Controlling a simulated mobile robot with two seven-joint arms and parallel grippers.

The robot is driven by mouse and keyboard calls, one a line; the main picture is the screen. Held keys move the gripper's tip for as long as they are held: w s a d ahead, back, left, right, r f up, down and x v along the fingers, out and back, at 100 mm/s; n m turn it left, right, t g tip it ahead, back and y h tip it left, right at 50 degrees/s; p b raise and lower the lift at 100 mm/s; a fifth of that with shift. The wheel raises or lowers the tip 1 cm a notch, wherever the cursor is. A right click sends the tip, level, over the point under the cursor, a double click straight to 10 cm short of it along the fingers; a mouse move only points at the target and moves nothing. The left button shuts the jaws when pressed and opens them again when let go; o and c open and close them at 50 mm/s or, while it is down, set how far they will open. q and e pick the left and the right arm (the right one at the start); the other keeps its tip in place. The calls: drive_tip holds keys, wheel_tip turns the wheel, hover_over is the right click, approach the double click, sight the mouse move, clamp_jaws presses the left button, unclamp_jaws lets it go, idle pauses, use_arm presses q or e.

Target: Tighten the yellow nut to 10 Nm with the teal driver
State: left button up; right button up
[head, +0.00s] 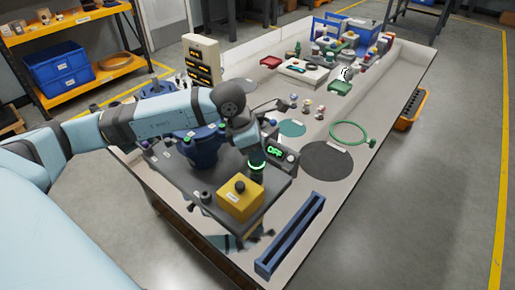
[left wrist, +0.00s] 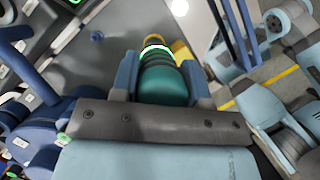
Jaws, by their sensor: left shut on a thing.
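My left gripper (head: 254,153) reaches in from the left over the dark fixture plate in the head view. It is shut on the teal driver (left wrist: 162,84), which sits between its two fingers in the left wrist view. A green ring (head: 257,165) glows on the driver below the gripper. A yellow patch shows beyond the driver's far end in the left wrist view; I cannot tell whether it is the yellow nut. The driver's tip and its contact with any nut are hidden. My right gripper is not seen.
A yellow block (head: 240,202) with a dark knob stands close in front of the driver. A blue flanged body (head: 203,152) stands behind it on the dark plate (head: 172,168). A long blue slotted holder (head: 290,236) and a dark round mat (head: 327,161) lie to the right.

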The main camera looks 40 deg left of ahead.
use_arm(q)
drive_tip(key=shift+r, duration=0.2)
idle(0.6)
drive_tip(key=shift+r+p, duration=0.85)
drive_tip(key=shift+r, duration=0.75)
drive_tip(key=shift+r+p, duration=0.35)
drive_tip(key=shift+r, duration=0.4)
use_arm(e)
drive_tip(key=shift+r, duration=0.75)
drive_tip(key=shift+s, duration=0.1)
